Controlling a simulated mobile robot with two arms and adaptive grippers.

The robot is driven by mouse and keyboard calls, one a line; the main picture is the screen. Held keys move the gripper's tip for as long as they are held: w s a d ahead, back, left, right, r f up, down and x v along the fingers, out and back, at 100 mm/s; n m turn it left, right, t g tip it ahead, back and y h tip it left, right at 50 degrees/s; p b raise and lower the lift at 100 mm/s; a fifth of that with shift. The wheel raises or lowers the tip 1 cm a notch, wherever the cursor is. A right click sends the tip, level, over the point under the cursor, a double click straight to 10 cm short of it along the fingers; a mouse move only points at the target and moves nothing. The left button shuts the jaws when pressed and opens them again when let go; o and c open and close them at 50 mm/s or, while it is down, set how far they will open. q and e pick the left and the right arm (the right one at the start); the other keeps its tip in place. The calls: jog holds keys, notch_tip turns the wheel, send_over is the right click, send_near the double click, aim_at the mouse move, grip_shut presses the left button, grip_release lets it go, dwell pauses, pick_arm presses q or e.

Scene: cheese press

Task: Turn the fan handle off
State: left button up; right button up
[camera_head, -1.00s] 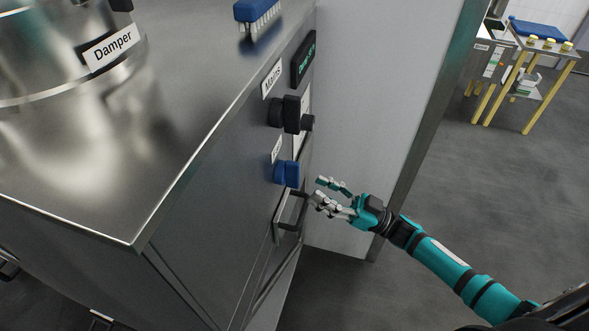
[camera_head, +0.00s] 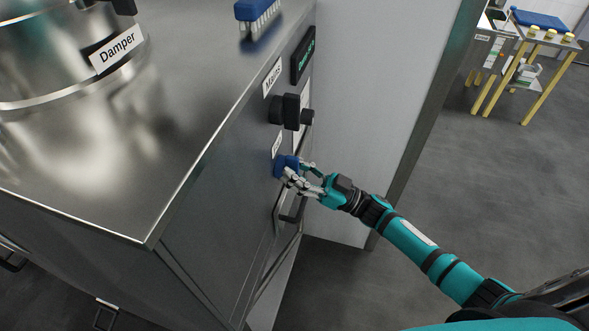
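The fan handle (camera_head: 281,165) is the blue knob on the side face of the steel cabinet, under a small white label seen too steeply to read. Its grip bar stands out from the panel. My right gripper (camera_head: 296,168) is at the handle, with one finger on its far right side and the other fingers in front of its lower part. The fingers are spread, with the blue bar between them, and partly hide it. Whether they touch it is hard to tell. My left gripper is out of view.
A black Mains knob (camera_head: 290,110) sits above the fan handle, with a dark display (camera_head: 303,56) higher up. A dark bar handle (camera_head: 291,213) is just below my fingers. A grey wall panel (camera_head: 370,90) stands behind. Open floor (camera_head: 480,190) lies to the right.

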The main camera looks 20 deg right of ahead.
grip_shut()
jog(key=n+b, duration=0.1)
jog(key=n+g+b, duration=0.1)
jog(key=n, duration=0.1)
jog(key=shift+f+y+b, duration=0.2)
jog(key=shift+y+b, duration=0.1)
jog(key=n+g+b, duration=0.1)
jog(key=n, duration=0.1)
jog(key=n+g+b, duration=0.2)
jog(key=n, duration=0.1)
jog(key=shift+w+d+y, duration=0.1)
jog(key=shift+y, duration=0.3)
jog(key=n+g+b, duration=0.2)
jog(key=n, duration=0.2)
jog(key=shift+b, duration=0.3)
jog(key=n+g+b, duration=0.1)
jog(key=n, duration=0.2)
jog(key=n+g+h+b, duration=0.1)
jog(key=n+b, duration=0.1)
jog(key=n, duration=0.1)
jog(key=shift+r, duration=0.15)
jog(key=shift+r+n+g+h+b, duration=0.1)
jog(key=shift+n+g+h+b, duration=0.35)
jog(key=shift+n, duration=0.65)
jog(key=shift+r+n+g+h+b, duration=0.15)
jog(key=shift+n+h+b, duration=0.2)
jog(key=shift+n+b, duration=0.55)
jog(key=shift+n, duration=0.3)
